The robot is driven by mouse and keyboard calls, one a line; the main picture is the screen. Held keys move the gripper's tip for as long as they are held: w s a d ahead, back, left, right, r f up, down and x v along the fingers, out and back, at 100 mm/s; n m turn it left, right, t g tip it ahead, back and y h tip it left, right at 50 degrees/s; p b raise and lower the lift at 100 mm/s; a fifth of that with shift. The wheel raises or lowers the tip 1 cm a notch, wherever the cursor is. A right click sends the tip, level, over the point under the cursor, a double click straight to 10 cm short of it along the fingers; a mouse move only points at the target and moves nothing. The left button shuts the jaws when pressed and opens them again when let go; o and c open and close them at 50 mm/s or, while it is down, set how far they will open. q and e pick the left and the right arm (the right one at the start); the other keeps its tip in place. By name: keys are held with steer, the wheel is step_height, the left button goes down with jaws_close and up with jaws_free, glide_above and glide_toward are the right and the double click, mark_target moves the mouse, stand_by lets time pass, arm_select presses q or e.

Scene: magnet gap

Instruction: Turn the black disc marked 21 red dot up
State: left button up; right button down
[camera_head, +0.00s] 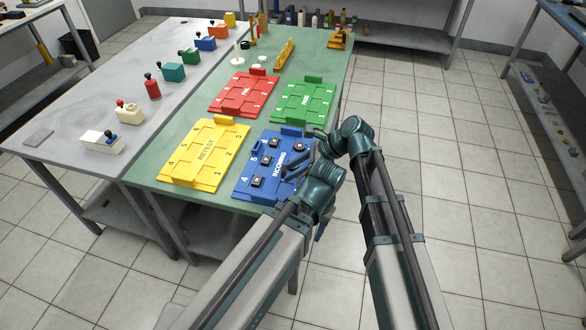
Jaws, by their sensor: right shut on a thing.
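Several small black discs with pale labels lie on the blue tray (243,189). One is at the back (274,143), one at the right (298,147), one in the middle (267,160) and one at the front (258,182). Their numbers are too small to read, so I cannot tell which is 21. No red dot shows. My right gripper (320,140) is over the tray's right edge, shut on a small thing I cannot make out. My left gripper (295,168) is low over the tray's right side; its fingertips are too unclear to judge.
A yellow tray (207,152), a red tray (243,95) and a green tray (304,104) lie beside and behind the blue one on the green table. A grey table (60,127) with coloured blocks and stamps stands left. Floor is free at right.

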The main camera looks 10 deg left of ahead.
steer(key=shift+f+b, duration=2.8)
steer(key=shift+f, duration=0.15)
steer(key=shift+c, duration=1.4)
jaws_free()
steer(key=shift+d, duration=0.1)
steer(key=c, duration=0.5)
step_height(320, 180, up, 5)
steer(key=p, duration=0.4)
steer(key=shift+f, duration=0.25)
